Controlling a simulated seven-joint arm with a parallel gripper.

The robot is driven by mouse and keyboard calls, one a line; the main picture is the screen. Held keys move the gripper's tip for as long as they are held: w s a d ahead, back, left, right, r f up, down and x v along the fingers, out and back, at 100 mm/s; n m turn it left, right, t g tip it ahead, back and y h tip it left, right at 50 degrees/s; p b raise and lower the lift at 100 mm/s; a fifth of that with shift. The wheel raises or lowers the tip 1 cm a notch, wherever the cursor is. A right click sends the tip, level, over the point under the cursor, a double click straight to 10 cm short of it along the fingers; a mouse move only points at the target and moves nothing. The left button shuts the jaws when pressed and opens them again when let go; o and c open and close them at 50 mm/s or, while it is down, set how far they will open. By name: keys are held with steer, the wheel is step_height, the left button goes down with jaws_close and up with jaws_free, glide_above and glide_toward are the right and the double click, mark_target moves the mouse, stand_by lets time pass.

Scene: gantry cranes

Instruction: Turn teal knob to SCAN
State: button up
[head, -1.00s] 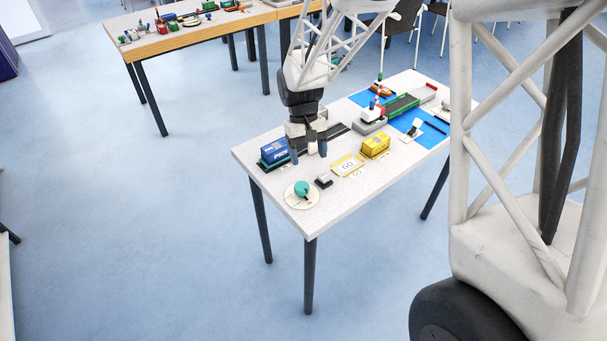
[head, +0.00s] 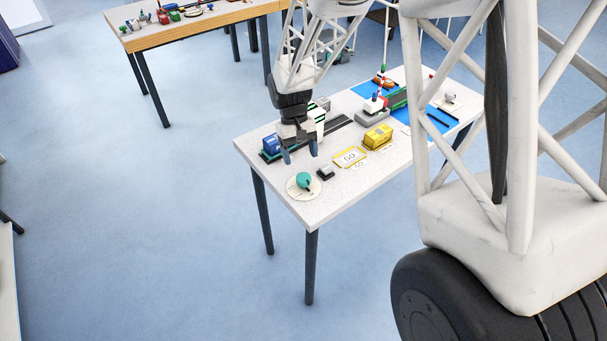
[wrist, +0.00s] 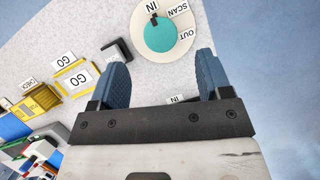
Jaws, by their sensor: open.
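The teal knob (head: 303,180) sits on a round cream dial plate (head: 291,191) near the table's front left corner. In the wrist view the teal knob (wrist: 159,36) shows at the top, with IN, SCAN and OUT labels along the plate's edge. Its dark pointer mark is at the IN label; SCAN is to the right of IN. My gripper (head: 300,157) is open and empty, above the table just behind the knob. In the wrist view my gripper's blue fingertips (wrist: 160,65) are spread apart, just below the dial and not around the knob.
A small black block (head: 325,172) stands beside the dial. A yellow-framed GO card (head: 350,157) and a yellow container (head: 378,137) lie to the right. A blue container (head: 270,144) stands at the left edge. A red-and-white crane model (head: 379,99) stands farther back.

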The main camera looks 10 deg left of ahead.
mark_target(304, 178)
steer(key=shift+x, duration=3.4)
steer(key=c, duration=0.9)
